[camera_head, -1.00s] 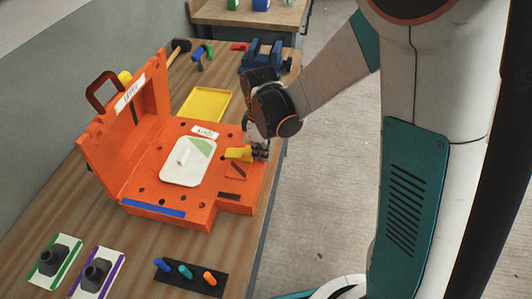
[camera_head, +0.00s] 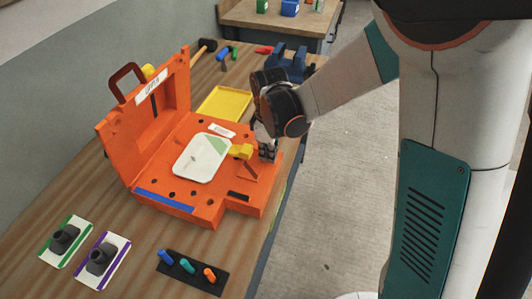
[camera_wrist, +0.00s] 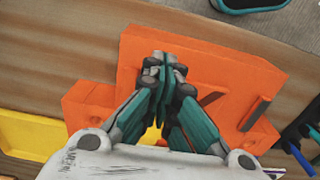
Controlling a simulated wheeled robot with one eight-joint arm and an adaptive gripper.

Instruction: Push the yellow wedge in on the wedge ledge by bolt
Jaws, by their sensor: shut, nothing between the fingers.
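The yellow wedge (camera_head: 241,151) sits on the right part of the orange mould (camera_head: 210,210), just left of my gripper. My gripper (camera_head: 267,155) points down at the mould's right edge, with its fingers shut and empty. In the wrist view, the shut fingertips (camera_wrist: 165,62) are over the orange mould face (camera_wrist: 215,75). A bit of the yellow wedge (camera_wrist: 152,135) shows low between the fingers, and the rest is hidden by them. I cannot tell whether the fingers touch it. A dark diagonal mark (camera_head: 249,171) lies in front of the wedge.
A pale plate with a green corner (camera_head: 200,158) lies left of the wedge. The raised orange lid (camera_head: 148,115) stands at the left. A yellow tray (camera_head: 225,103) and blue vice (camera_head: 290,63) are behind. Coloured pegs (camera_head: 187,265) lie in front.

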